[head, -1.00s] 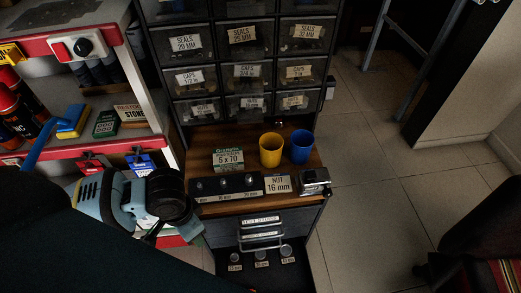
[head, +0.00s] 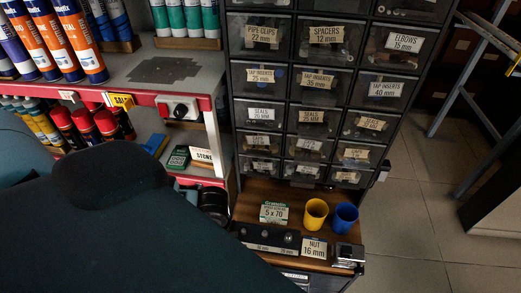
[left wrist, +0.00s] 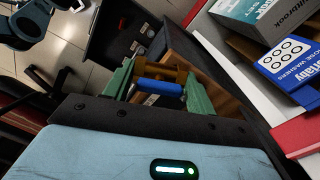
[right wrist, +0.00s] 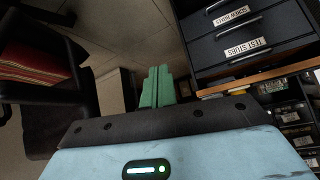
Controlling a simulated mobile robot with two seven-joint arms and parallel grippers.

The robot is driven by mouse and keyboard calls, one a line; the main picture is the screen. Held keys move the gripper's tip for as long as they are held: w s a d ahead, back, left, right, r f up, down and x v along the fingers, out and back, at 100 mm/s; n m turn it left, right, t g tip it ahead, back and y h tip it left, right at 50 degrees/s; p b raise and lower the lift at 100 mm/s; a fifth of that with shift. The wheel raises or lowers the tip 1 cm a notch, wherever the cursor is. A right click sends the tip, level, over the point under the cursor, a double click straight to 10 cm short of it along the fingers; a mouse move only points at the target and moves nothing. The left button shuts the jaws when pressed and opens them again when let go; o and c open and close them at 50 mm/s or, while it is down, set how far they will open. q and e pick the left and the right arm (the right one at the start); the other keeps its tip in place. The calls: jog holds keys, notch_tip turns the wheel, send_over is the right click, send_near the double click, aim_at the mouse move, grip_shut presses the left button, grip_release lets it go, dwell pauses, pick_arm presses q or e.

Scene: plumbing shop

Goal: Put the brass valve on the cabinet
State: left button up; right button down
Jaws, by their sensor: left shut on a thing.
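The brass valve (left wrist: 158,74), with a blue handle (left wrist: 160,87), is between the green fingers of my left gripper (left wrist: 158,92) in the left wrist view. The gripper is shut on it. In the head view my dark left arm covers the lower left and hides the valve. The cabinet's wooden top (head: 246,210) lies below the small drawers. My right gripper (right wrist: 157,88) is shut and empty in the right wrist view, beside the cabinet's dark drawers (right wrist: 250,35).
On the cabinet top stand a yellow cup (head: 315,214), a blue cup (head: 345,218), a green-white box (head: 273,212), a dark rack (head: 268,239) and a metal block (head: 348,256). A red-edged shelf (head: 130,98) with bottles is at left.

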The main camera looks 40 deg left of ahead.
pick_arm(q)
jog(key=w+a, duration=0.1)
jog(key=w, duration=0.3)
jog(key=w+a+f, duration=0.1)
jog(key=w+a, duration=0.1)
jog(key=w, duration=0.2)
jog(key=w+a+b, duration=0.1)
jog(key=w+a, duration=0.1)
jog(key=w, duration=0.3)
jog(key=shift+f, duration=0.15)
jog(key=shift+w+a, duration=0.35)
jog(key=shift+w, duration=0.2)
jog(key=shift+w+a+f, duration=0.1)
jog(key=shift+w+f, duration=0.1)
jog(key=shift+f, duration=0.1)
jog(key=shift+f+b, duration=0.3)
jog(key=shift+f, duration=1.2)
